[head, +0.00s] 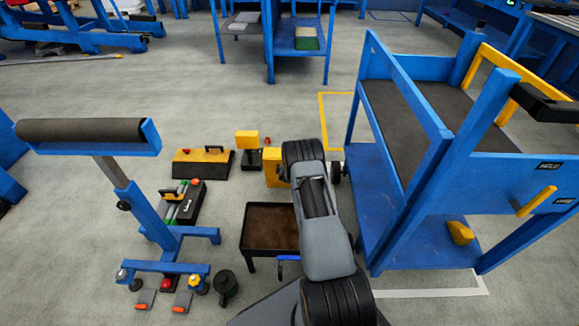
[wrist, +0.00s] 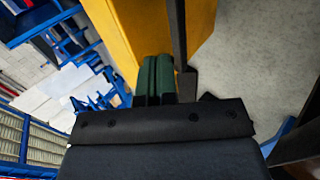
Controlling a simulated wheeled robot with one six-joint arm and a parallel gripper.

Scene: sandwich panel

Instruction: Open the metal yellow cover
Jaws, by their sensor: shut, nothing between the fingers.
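A yellow panel, likely the metal cover, fills the upper middle of the wrist view (wrist: 128,28), with a dark upright bar along its right side. In the head view a yellow part (head: 274,168) shows just left of my arm's far end, partly hidden by it; it may be the same thing. My gripper (wrist: 157,62) shows in the wrist view as two green fingers pressed together, shut and empty. The fingertips overlap the yellow panel's lower edge in the picture; I cannot tell whether they touch it. In the head view my arm hides the gripper.
A dark tray table (head: 270,228) stands left of my arm. A blue workbench cart (head: 398,215) stands close on the right. A yellow-topped black case (head: 203,157), a small yellow box (head: 247,140) and a blue roller stand (head: 150,215) are to the left.

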